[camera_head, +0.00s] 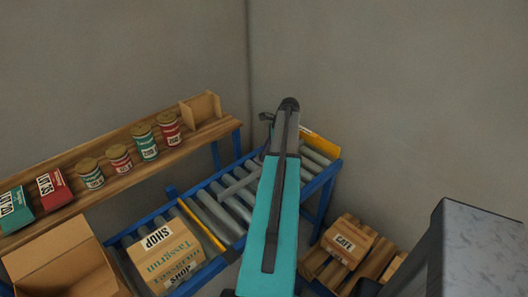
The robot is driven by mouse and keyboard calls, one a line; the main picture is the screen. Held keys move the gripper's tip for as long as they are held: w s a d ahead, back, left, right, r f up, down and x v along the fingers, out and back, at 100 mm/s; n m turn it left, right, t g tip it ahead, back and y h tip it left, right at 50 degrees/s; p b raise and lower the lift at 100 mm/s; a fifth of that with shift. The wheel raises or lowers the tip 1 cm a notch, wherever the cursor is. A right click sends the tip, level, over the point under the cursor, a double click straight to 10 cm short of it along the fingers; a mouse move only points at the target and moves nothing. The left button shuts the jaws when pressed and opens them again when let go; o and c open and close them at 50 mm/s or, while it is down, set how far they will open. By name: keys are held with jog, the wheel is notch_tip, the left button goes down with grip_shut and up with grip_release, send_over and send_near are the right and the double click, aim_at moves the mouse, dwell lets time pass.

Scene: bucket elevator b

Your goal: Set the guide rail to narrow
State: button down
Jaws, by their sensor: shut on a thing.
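The guide rail appears to be the grey bar (239,184) lying slantwise above the rollers of the blue-framed conveyor (213,213). Its far right end runs behind my teal arm. My gripper (259,157) shows only as a small dark part at the left edge of the arm, by that end of the bar. It is shut on what seems to be the guide rail; the arm hides the jaws and the exact contact. Any setting marks are too small to tell.
A cardboard box marked SHOP (167,255) sits on the conveyor's near end, beside a yellow strip (202,226). A wooden shelf (109,187) with several cans stands left. A CAFE box (348,241) lies on a wooden pallet at right. Walls close the back corner.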

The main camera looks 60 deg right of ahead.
jog(key=c, duration=1.5)
grip_release()
jog(key=shift+r, duration=0.1)
jog(key=b+v, duration=0.3)
jog(key=v, duration=1)
jog(key=shift+s+r, duration=0.2)
jog(key=shift+r, duration=0.1)
